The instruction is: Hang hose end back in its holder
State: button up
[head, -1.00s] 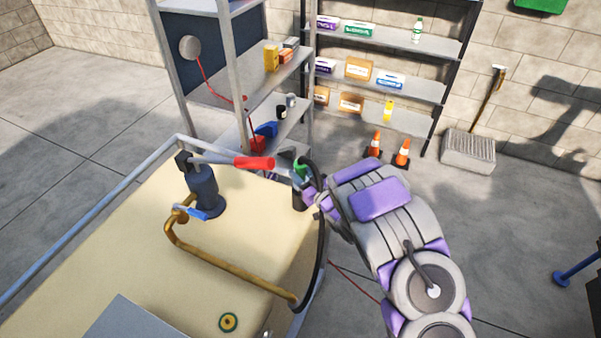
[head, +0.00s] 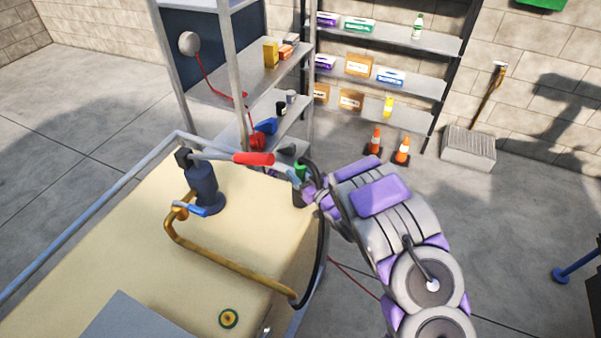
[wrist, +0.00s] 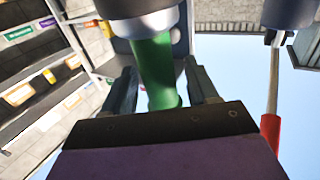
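The hose end has a green grip (head: 300,172) fed by a black hose (head: 324,235) that loops up from the brass pipe. My gripper (head: 306,184) is at it, beyond the front right corner of the cream tank top. A dark cup-like part (head: 299,198), perhaps the holder, shows just below the grip. Whether the hose end sits in it or above it, I cannot tell.
A dark hand pump (head: 203,188) with a red-gripped lever (head: 253,158) stands left of my gripper. The brass pipe (head: 225,262) crosses the tank top (head: 130,240). Shelves (head: 285,80) stand behind, and two orange cones (head: 401,150) on the floor.

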jog(key=shift+o, duration=0.6)
jog(key=p+v, duration=0.1)
jog(key=v, duration=1.6)
jog(key=shift+p, duration=0.4)
jog(key=shift+s+d, duration=0.1)
jog(key=shift+d, duration=0.05)
